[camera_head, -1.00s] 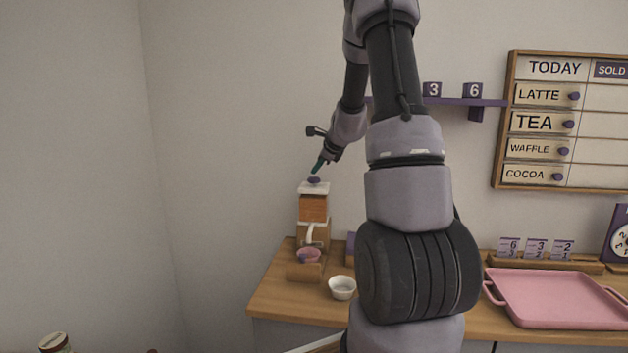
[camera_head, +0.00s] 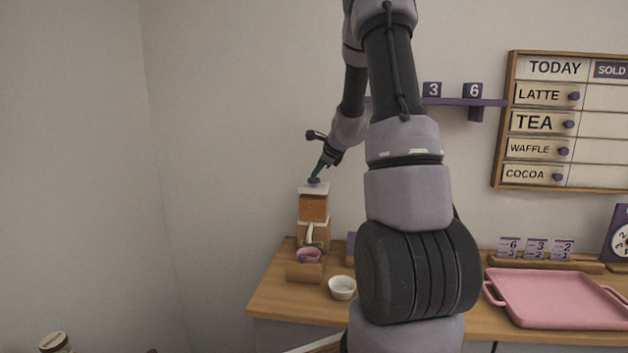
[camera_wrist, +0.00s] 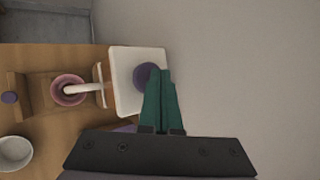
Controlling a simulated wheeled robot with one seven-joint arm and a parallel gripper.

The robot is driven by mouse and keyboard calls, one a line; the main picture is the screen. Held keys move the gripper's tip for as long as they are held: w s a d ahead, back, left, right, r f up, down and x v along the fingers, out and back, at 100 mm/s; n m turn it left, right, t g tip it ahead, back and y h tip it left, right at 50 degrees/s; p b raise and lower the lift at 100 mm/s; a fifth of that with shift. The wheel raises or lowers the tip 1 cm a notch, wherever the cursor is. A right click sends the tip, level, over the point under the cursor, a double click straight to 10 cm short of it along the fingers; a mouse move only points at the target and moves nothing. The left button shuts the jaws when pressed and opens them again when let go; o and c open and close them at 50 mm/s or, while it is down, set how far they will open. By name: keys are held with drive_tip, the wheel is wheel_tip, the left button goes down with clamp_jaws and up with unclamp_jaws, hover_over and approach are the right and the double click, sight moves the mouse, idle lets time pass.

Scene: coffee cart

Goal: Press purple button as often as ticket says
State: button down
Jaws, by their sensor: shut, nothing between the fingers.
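The purple button (camera_head: 313,181) sits on the white top of the dispenser (camera_head: 313,208), a machine with an orange-brown body at the left of the counter. It also shows in the wrist view (camera_wrist: 147,75), partly covered by my fingers. My gripper (camera_head: 317,175) is shut and empty, with its green fingertips at the button, seemingly touching it from above. In the wrist view the shut fingers (camera_wrist: 161,75) overlap the button's right side. A pink cup (camera_head: 308,256) stands under the dispenser's spout. Small numbered cards (camera_head: 536,248) stand in a wooden rack at the right; I cannot tell whether one is the ticket.
A white bowl (camera_head: 342,288) stands on the counter (camera_head: 275,292) near the dispenser. A pink tray (camera_head: 560,300) lies at the right. A menu board (camera_head: 560,120) and a purple shelf (camera_head: 490,102) with number blocks are on the wall. My arm hides the counter's middle.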

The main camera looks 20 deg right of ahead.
sight(317, 180)
drive_tip(key=shift+f, duration=0.55)
drive_tip(key=shift+r, duration=0.1)
idle(0.5)
drive_tip(key=shift+r, duration=1.15)
drive_tip(key=shift+r, duration=2.5)
